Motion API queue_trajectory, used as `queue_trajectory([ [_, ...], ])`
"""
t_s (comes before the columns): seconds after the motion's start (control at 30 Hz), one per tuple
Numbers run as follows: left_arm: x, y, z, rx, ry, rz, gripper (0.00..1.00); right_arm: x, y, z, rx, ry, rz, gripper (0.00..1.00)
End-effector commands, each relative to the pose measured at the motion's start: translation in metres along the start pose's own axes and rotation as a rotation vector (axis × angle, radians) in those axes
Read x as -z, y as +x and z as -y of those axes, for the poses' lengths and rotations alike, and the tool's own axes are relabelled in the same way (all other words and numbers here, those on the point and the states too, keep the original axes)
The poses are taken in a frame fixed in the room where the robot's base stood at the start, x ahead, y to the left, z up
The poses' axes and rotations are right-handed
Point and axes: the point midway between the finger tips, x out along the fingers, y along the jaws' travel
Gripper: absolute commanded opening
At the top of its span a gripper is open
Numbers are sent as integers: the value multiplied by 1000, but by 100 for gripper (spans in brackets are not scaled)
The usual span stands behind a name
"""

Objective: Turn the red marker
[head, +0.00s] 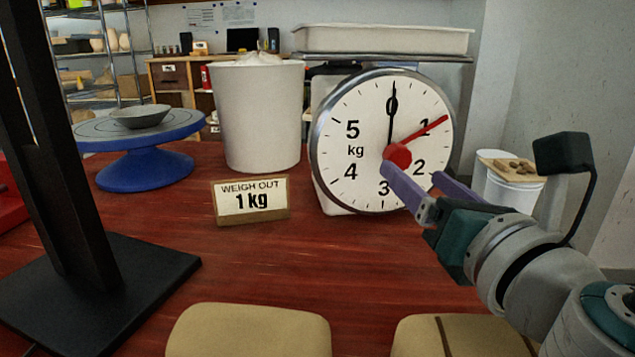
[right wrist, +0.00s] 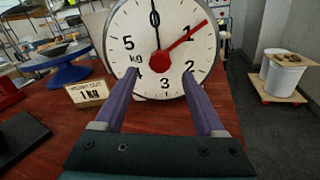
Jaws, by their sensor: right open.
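The red marker (head: 424,129) is a pointer on the white scale dial (head: 352,112), with a round red hub (head: 398,155) at the centre. It points up and right, close to the 1. The black needle (head: 391,118) points at 0. In the right wrist view the red marker (right wrist: 186,38) also points toward the 1. My right gripper (head: 412,172) is in front of the dial's lower right part. Its two purple fingers (right wrist: 163,88) are apart, with nothing between them, below and either side of the hub. I cannot tell whether a finger touches the dial. My left gripper is not in view.
A "WEIGH OUT 1 kg" sign (head: 251,200) stands left of the scale. Behind it is a white bucket (head: 262,120), and a blue turntable (head: 150,160) with a bowl (head: 140,116) is further left. A white tray (head: 384,40) tops the scale.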

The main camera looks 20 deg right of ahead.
Motion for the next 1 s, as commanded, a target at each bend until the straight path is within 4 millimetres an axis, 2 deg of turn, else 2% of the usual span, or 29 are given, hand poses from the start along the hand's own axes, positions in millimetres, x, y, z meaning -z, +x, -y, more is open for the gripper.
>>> queue_trajectory([
  [0.1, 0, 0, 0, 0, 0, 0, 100, 1, -22, 0, 1, 1, -4, 72],
  [0.3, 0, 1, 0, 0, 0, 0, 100, 1, -44, 0, 0, 1, -1, 72],
  [0.87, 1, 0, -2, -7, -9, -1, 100, -1, -47, 0, 2, 3, 0, 72],
  [1.0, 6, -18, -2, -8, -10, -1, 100, -16, -48, 4, 59, 128, -22, 72],
])
